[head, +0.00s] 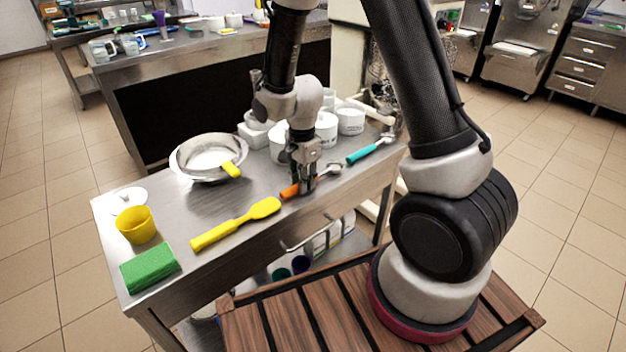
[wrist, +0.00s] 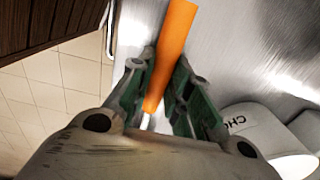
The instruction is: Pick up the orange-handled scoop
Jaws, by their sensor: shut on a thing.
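The orange-handled scoop (head: 290,190) is near the front edge of the steel table, with its metal head (head: 332,169) pointing right in the head view. My gripper (head: 308,187) comes down over it from above and is shut on it. In the wrist view the orange handle of the scoop (wrist: 174,45) runs between the fingers of my gripper (wrist: 160,85). The head view does not clearly show whether the scoop touches the tabletop or is a little above it.
A yellow spatula (head: 235,223) lies left of the scoop, and a teal-handled scoop (head: 370,150) lies right of it. A steel bowl (head: 190,160), white tubs (head: 350,120), a yellow cup (head: 137,226) and a green sponge (head: 150,268) stand around on the table.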

